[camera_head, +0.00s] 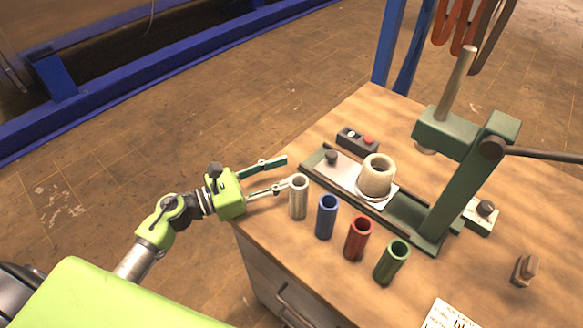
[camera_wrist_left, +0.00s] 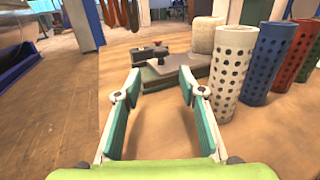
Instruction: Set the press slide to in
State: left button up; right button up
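The press slide (camera_head: 342,172) is a silver plate with a black knob (camera_head: 332,157) at its left end. It sits on the green base rail of the press (camera_head: 455,175), towards the rail's left end. A cream ring-shaped cup (camera_head: 377,176) stands on the plate, left of the press ram (camera_head: 427,150) rather than under it. My left gripper (camera_head: 284,174) is open and empty at the table's left edge, short of the knob. In the left wrist view its two fingers (camera_wrist_left: 160,82) are spread, with the slide (camera_wrist_left: 182,78) beyond them. My right gripper is not in view.
Several perforated tubes stand along the front: cream (camera_head: 298,196), blue (camera_head: 326,216), red (camera_head: 358,238) and green (camera_head: 391,261). The cream one is close to my left fingertips. A button box (camera_head: 357,139) lies behind the rail. The press lever (camera_head: 545,153) sticks out right.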

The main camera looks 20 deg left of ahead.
aim_at(343, 171)
jog(key=k+j, duration=0.15)
jog(key=j, duration=0.15)
jog(key=j+z, duration=0.2)
jog(key=z, duration=0.15)
jog(key=i+j+z, duration=0.1)
jog(key=j+z, duration=0.25)
jog(key=l, duration=0.1)
